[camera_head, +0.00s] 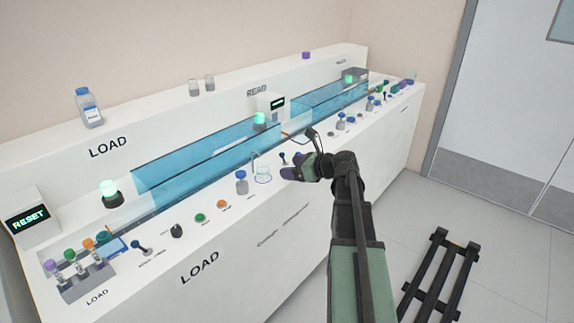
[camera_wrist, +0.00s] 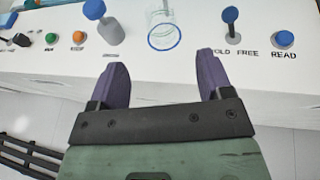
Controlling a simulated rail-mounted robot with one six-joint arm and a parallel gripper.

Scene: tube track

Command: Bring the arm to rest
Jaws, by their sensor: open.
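My gripper (camera_head: 296,173) is at the front edge of the white bench (camera_head: 230,235), near its middle. In the wrist view my gripper (camera_wrist: 163,80) shows two purple fingers spread apart, with nothing between them. Just beyond the fingertips a clear glass vessel (camera_wrist: 162,20) stands on a blue ring on the bench top. My arm reaches up from the bottom of the head view.
Blue transparent track walls (camera_head: 200,165) run along the bench behind the controls. A rack of capped tubes (camera_head: 85,278) stands at the near left end. Open floor (camera_head: 400,220) lies right of the bench, with a dark rail frame (camera_head: 440,275).

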